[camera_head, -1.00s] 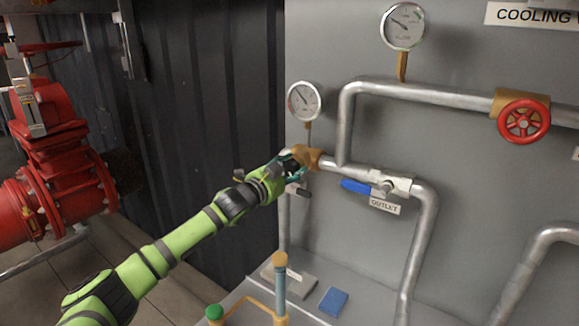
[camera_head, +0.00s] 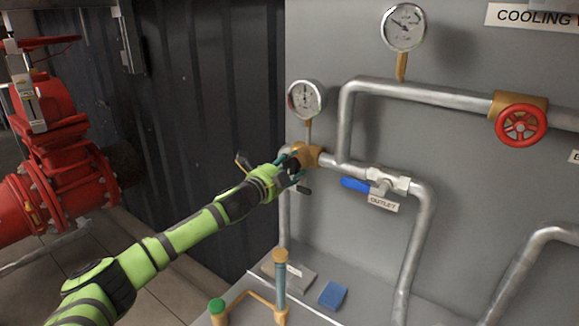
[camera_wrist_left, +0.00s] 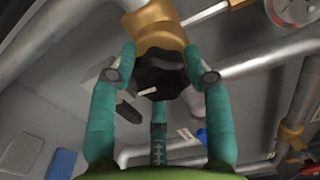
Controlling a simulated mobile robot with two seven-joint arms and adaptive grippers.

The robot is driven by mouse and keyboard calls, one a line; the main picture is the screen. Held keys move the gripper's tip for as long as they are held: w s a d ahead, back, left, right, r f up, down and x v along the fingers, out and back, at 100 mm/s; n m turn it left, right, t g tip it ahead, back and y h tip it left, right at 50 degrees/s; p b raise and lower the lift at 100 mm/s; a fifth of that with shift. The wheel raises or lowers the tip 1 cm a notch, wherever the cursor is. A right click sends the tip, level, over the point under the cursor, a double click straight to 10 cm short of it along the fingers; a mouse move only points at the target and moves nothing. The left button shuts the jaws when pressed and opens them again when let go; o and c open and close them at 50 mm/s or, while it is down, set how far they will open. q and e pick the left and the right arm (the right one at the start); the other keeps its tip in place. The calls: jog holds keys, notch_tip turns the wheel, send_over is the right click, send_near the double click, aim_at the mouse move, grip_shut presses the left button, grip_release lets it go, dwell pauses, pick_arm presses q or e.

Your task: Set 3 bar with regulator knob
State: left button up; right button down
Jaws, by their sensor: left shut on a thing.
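The brass regulator (camera_head: 310,154) sits on the pipe below the small left gauge (camera_head: 306,99). In the left wrist view its brass body (camera_wrist_left: 157,25) is at the top, and the black regulator knob (camera_wrist_left: 160,80) is below it. My left gripper (camera_head: 290,167) is shut on the knob, with teal fingers around it. In the head view the fingers mostly hide the knob. The left gauge's needle points roughly straight up; its numbers are too small to read. My right gripper is not in view.
A blue-handled outlet valve (camera_head: 356,186) is right of the regulator. A second gauge (camera_head: 404,27) and a red handwheel (camera_head: 521,124) are higher up. A blue box (camera_head: 333,296) lies on the ledge below. Red piping (camera_head: 65,170) stands at left.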

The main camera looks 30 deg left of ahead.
pick_arm(q)
jog(key=shift+d+r, duration=0.1)
jog(key=shift+d, duration=0.15)
jog(key=o, duration=1.1)
jog(key=shift+o, duration=0.2)
jog(key=shift+d, duration=0.15)
jog(key=shift+s+a, duration=0.15)
jog(key=shift+a, duration=0.05)
jog(key=shift+s+a+f, duration=0.1)
jog(key=shift+s+f, duration=0.1)
jog(key=shift+s, duration=0.1)
jog(key=s+a, duration=0.1)
jog(key=s, duration=1)
jog(key=shift+r, duration=0.2)
jog(key=shift+s+f, duration=0.1)
